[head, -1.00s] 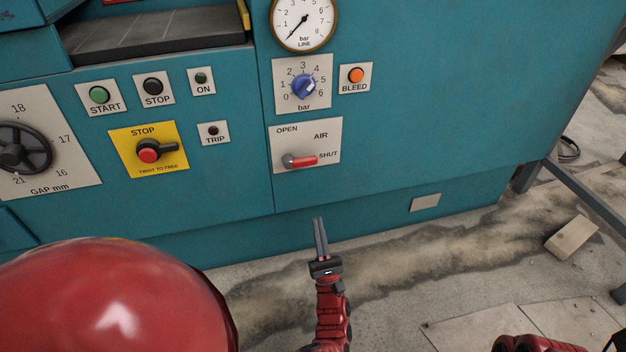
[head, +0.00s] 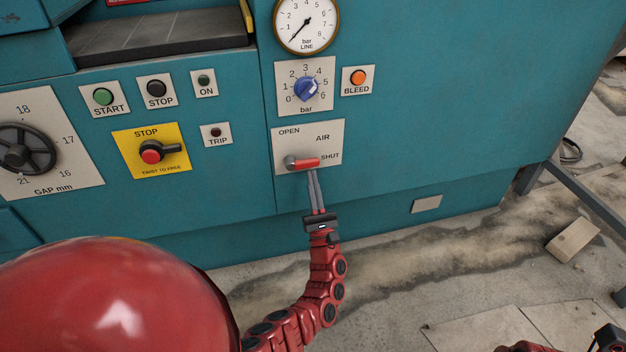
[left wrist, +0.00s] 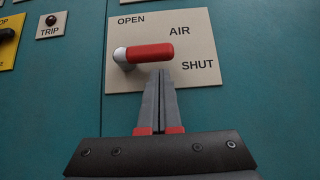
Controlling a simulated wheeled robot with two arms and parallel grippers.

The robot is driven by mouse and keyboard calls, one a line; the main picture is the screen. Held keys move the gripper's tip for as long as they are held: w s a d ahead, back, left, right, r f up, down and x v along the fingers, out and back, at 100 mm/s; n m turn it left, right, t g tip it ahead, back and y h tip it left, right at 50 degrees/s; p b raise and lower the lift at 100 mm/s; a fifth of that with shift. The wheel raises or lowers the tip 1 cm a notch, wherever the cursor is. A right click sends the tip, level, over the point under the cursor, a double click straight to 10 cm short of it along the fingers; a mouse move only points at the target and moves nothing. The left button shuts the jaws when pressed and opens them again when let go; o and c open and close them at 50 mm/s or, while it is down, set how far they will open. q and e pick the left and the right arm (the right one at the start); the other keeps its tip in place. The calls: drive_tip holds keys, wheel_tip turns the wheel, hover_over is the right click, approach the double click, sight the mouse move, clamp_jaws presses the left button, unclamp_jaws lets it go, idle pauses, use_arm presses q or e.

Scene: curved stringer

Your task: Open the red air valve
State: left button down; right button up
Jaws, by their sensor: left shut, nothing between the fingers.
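The red air valve lever (head: 306,163) sits on its pale AIR plate (head: 327,137) on the teal machine front. It lies nearly level, pointing right toward SHUT, with its grey pivot at the left end. It also shows in the left wrist view (left wrist: 152,53). My left gripper (head: 311,173) is shut and empty, with its fingertips just below the lever. In the left wrist view the fingertips (left wrist: 159,72) reach the lever's lower edge; I cannot tell whether they touch it. My right gripper shows only as a dark part (head: 609,338) at the bottom right corner.
Above the plate are the blue bar knob (head: 306,89), the orange BLEED button (head: 358,77) and the line gauge (head: 306,22). To the left are the STOP twist switch (head: 152,151) and TRIP lamp (head: 216,132). A wooden block (head: 573,239) lies on the floor.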

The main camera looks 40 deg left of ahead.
use_arm(q)
drive_tip(key=shift+r, duration=0.35)
use_arm(e)
drive_tip(key=shift+s, duration=0.1)
drive_tip(key=shift+d, duration=0.1)
use_arm(q)
drive_tip(key=shift+w+d+r+n+g+y, duration=0.1)
drive_tip(key=shift+w+r+n+g+y, duration=0.05)
drive_tip(key=shift+n+g+y, duration=0.6)
use_arm(e)
drive_tip(key=shift+s+d+n+t+h, duration=0.25)
drive_tip(key=shift+d+n+t+h, duration=0.15)
drive_tip(key=shift+t, duration=0.1)
